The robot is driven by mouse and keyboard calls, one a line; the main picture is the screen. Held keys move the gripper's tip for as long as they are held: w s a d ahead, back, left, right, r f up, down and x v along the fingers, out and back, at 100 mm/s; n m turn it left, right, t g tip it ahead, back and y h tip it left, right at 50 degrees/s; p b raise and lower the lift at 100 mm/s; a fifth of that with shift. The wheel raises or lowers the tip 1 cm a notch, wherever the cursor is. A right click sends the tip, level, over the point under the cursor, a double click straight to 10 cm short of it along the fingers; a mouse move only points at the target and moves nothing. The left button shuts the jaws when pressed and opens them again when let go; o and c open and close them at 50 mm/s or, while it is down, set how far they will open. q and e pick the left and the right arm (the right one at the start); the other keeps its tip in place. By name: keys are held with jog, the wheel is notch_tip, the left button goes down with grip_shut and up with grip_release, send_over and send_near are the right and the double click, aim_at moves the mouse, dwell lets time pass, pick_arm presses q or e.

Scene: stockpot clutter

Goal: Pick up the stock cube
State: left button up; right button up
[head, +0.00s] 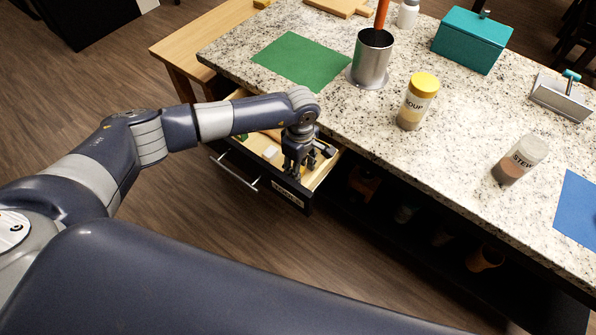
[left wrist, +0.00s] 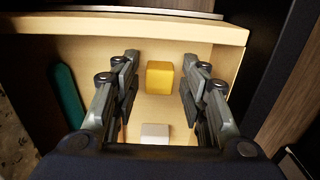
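A yellow cube (left wrist: 160,76), which looks like the stock cube, lies on the floor of the open drawer (head: 318,182). In the left wrist view it shows between the two fingers, with a gap on each side. My left gripper (head: 296,166) points down into the drawer and is open and empty. In the head view the gripper hides the yellow cube. A white block (head: 270,152) lies in the same drawer; it also shows in the left wrist view (left wrist: 155,132), nearer the palm. My right gripper is out of view.
A green item (left wrist: 67,95) lies along one drawer side. The drawer walls stand close around the gripper. The granite counter (head: 330,125) above holds a metal pot (head: 372,62), a soup jar (head: 417,103), a stew jar (head: 521,158), a teal box (head: 470,42) and a green mat (head: 300,62).

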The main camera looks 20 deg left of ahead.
pick_arm(q)
jog(key=c, duration=0.4)
